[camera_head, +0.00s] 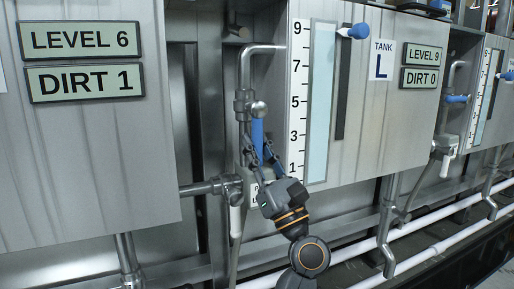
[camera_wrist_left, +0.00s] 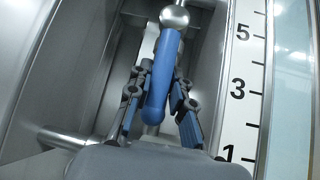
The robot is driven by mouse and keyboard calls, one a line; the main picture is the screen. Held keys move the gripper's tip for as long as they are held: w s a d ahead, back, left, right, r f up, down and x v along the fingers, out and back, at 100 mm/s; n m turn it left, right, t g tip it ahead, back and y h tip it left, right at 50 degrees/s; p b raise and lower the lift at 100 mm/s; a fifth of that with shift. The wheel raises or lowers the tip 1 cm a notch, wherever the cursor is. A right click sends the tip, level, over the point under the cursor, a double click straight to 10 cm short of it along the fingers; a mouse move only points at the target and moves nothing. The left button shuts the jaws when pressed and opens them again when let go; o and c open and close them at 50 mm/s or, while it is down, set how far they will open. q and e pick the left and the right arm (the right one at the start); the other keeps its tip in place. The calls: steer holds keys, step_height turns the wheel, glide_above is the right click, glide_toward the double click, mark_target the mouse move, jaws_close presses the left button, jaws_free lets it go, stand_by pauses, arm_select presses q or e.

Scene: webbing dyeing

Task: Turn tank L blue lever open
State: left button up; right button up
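The blue lever (camera_head: 257,137) hangs down, nearly vertical, from a round metal knob on the pipe left of the level scale marked Tank L (camera_head: 381,60). In the left wrist view the lever (camera_wrist_left: 160,80) runs from the metal ball at the top down between my fingers. My left gripper (camera_head: 260,155) is at the lever's lower part. In the wrist view its two fingers (camera_wrist_left: 158,110) stand apart, one on each side of the lever, with small gaps visible. Whether either finger touches it I cannot tell. My right gripper is not in view.
The tall level gauge (camera_head: 321,105) stands close right of the lever. A metal panel with the Level 6 and Dirt 1 displays (camera_head: 84,81) is at the left. A lower pipe valve (camera_head: 228,188) is just left of my gripper. White pipes (camera_head: 356,250) run along the bottom.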

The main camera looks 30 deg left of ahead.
mark_target(261, 153)
arm_select(q)
steer(key=o, duration=0.3)
steer(key=shift+o, duration=0.2)
steer(key=shift+d+f, duration=0.1)
steer(key=v, duration=0.7)
steer(key=shift+d+f, duration=0.1)
steer(key=shift+f, duration=0.05)
steer(key=shift+s, duration=0.1)
